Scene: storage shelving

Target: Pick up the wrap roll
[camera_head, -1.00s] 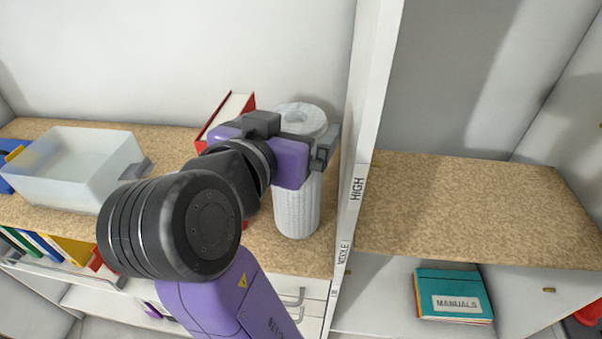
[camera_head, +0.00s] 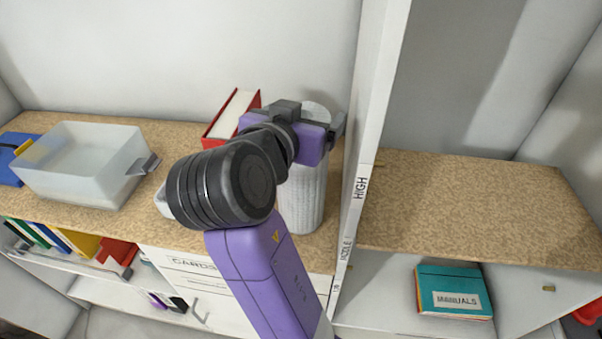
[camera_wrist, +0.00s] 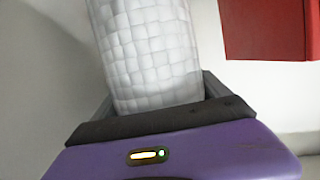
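The wrap roll (camera_head: 300,205) is a white, bumpy cylinder standing upright on the speckled shelf, beside the tall white divider. My gripper (camera_head: 325,120) is at its upper part, with the purple palm in front of it. In the wrist view the wrap roll (camera_wrist: 152,55) stands between the two dark fingers of my gripper (camera_wrist: 155,88), one on each side. The fingers are spread wide, close to the roll's sides. The left fingertip is hidden by the roll, so contact is hard to judge.
A red binder (camera_head: 228,115) stands just left of the roll and also shows in the wrist view (camera_wrist: 268,30). The white divider (camera_head: 368,140) is close on the right. A clear bin (camera_head: 85,180) is at the left. Manuals (camera_head: 455,290) lie on the lower right shelf.

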